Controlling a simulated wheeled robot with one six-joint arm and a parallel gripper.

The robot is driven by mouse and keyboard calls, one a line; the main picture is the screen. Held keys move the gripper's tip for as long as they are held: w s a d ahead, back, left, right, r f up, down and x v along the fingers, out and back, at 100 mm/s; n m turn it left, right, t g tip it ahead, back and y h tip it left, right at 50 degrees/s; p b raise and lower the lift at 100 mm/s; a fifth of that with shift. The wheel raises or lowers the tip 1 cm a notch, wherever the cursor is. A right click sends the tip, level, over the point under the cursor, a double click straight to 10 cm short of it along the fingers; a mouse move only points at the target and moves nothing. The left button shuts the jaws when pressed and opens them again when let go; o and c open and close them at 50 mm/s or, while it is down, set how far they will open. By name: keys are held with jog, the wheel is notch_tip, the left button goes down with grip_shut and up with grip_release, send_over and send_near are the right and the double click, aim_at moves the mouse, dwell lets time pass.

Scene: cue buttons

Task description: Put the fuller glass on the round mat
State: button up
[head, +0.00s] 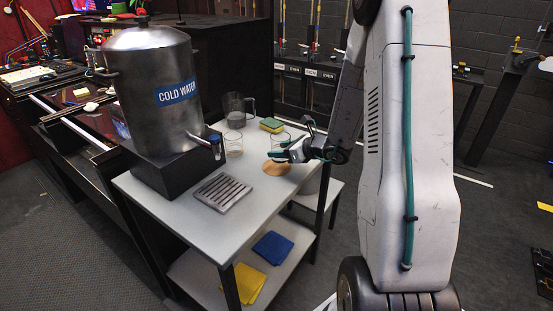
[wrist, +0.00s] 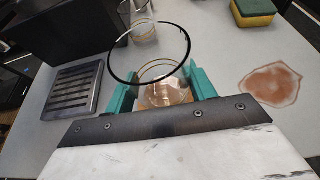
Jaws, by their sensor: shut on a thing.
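My gripper (head: 294,149) is shut on a clear glass (head: 280,139), which stays upright between the teal fingers. The held glass (wrist: 165,92) also shows in the wrist view, with its rim near the camera; its water level is hard to read. The round tan mat (head: 277,168) lies on the table just below the gripper in the head view. Tan shows under the held glass in the wrist view; I cannot tell whether the glass touches the mat. A second clear glass (head: 233,144) stands left of the gripper, and it shows at the top of the wrist view (wrist: 144,30).
A steel water dispenser (head: 150,90) on a black base and a slotted drip tray (head: 221,192) occupy the left. A jug (head: 236,110) and a yellow-green sponge (head: 271,124) stand behind. A brownish irregular patch (wrist: 270,88) marks the tabletop to the right in the wrist view.

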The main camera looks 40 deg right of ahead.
jog(key=shift+w+a, duration=0.4)
jog(key=shift+w, duration=0.05)
jog(key=shift+w+a+f, duration=0.1)
jog(key=shift+f, duration=1.7)
jog(key=shift+f, duration=0.1)
jog(key=o, duration=1.1)
